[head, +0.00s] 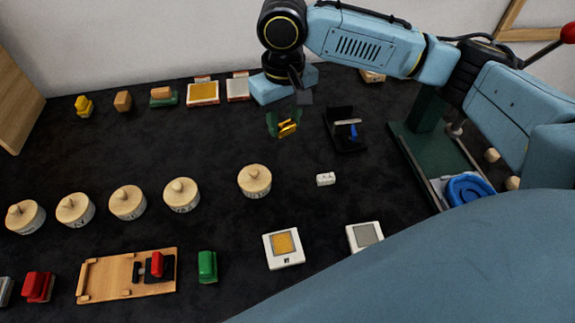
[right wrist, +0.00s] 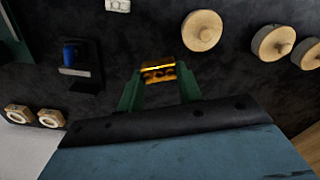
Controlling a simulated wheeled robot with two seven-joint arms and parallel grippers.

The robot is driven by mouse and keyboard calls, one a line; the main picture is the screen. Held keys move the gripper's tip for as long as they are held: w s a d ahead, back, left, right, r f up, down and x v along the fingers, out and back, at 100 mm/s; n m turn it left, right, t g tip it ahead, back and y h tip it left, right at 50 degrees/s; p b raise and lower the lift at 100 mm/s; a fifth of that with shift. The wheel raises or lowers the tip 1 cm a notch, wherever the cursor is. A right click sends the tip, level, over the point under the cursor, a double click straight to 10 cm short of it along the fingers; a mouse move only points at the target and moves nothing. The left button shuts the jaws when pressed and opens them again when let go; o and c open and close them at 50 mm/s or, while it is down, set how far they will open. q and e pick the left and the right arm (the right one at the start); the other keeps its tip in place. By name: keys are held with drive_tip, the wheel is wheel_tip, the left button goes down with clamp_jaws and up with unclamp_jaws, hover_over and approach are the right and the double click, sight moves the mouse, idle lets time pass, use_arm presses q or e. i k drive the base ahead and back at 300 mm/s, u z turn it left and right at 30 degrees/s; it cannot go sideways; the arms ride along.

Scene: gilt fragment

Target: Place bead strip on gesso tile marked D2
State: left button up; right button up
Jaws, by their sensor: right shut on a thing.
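My right gripper (head: 285,123) is shut on a gold, ridged piece, which looks like the bead strip (head: 288,128), and holds it over the dark table. In the right wrist view the gold strip (right wrist: 158,73) sits between the green fingertips (right wrist: 158,82). A white tile with a gold square (head: 284,262) lies at the front; its small mark is too small to read. A second white tile with a grey square (head: 365,233) lies to its right, partly cut off by a blue body part of mine. I cannot tell which tile is D2. My left gripper is not in view.
Several round wooden knobbed lids (head: 254,181) form a row across the middle. A black stand with a blue part (head: 346,130) is right of the gripper. A small white block (head: 326,179), a green block (head: 207,266) and a wooden tray (head: 100,278) lie nearer the front.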

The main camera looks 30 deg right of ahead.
sight(283, 248)
drive_tip(key=z, duration=1.25)
drive_tip(key=k, duration=0.9)
drive_tip(key=u, duration=0.75)
drive_tip(key=i, duration=0.4)
drive_tip(key=z, duration=0.15)
